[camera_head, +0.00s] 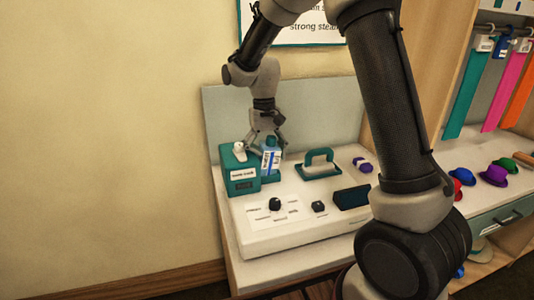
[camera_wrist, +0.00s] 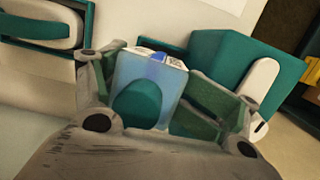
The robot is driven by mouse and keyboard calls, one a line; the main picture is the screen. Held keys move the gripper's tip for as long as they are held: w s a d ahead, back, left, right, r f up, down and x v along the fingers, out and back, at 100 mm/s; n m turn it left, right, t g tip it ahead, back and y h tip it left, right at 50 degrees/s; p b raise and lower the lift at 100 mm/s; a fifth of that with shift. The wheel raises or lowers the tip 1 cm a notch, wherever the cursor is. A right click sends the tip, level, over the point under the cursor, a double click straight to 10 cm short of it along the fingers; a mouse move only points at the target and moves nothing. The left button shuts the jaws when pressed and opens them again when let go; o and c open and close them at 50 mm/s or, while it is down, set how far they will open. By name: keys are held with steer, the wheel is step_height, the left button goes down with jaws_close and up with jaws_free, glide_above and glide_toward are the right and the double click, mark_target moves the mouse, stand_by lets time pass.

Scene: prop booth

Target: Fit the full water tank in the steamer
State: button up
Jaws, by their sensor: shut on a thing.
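The water tank (camera_head: 271,159) is a pale translucent box with a blue-and-white label. My gripper (camera_head: 265,140) is shut on it from above, at the back left of the white counter unit. In the wrist view the tank (camera_wrist: 148,72) sits between my two fingers, with a rounded teal part facing the camera. The teal steamer body (camera_head: 240,178), with a white label and a white part on top, stands just left of the tank. It fills the right of the wrist view (camera_wrist: 225,62). Whether the tank's bottom is seated or held above the teal base is hidden.
A teal hand-iron-like head (camera_head: 320,160) rests on a teal plate to the right. A control panel with a black knob (camera_head: 275,204) lies in front. A dark block (camera_head: 352,197) and small coloured hats (camera_head: 495,174) are further right. A grey board stands behind.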

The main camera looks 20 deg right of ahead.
steer(key=shift+s+a, duration=0.15)
steer(key=shift+s+a+r, duration=0.1)
steer(key=shift+s+r, duration=0.05)
steer(key=shift+r, duration=0.65)
steer(key=shift+c, duration=0.3)
steer(key=shift+a+f, duration=0.15)
steer(key=shift+f, duration=0.35)
steer(key=shift+o, duration=0.2)
steer(key=shift+f, duration=0.1)
